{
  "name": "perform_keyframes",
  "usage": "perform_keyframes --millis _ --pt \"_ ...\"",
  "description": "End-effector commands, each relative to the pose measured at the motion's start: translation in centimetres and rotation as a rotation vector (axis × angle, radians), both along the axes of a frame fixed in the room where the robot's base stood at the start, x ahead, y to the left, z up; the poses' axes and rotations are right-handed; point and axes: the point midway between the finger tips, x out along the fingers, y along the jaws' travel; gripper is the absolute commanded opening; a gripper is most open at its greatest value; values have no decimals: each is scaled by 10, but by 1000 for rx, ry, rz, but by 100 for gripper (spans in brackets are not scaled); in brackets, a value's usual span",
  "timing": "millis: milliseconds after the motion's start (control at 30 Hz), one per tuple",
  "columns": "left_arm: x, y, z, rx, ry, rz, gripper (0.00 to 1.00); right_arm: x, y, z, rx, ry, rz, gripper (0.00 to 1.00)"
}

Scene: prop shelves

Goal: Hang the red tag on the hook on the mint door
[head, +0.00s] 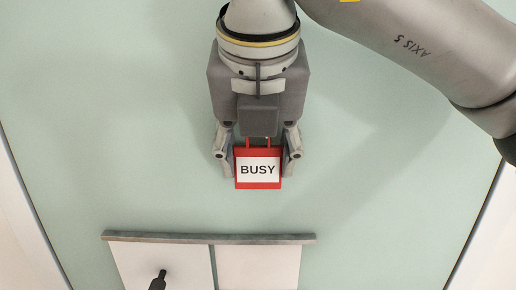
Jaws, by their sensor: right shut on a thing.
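The red tag (258,185) has a white panel reading "BUSY" and hangs upright in the head view. My right gripper (258,160) comes down from above and is shut on the tag, with one finger at each side of it. The mint door (130,130) fills the background behind them. The hook on the door is not visible; I cannot tell whether the gripper or tag hides it. My left gripper is not in view.
Below the tag is a grey ledge (208,238) with white panels (258,267) under it. A dark handle-like piece (158,281) stands at the lower left. Pale frame strips border the door on both sides. The door surface left of the gripper is clear.

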Motion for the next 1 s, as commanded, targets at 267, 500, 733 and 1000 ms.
perform_keyframes --millis 267,500,733,1000 --pt "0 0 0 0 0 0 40 0 0 0 0 0 0 78" --pt "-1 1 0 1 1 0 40 0 0 0 0 0 0 78" --pt "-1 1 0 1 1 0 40 -9 0 17 1 -3 -1 78" --pt "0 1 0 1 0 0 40 -35 0 62 0 -5 -2 78"
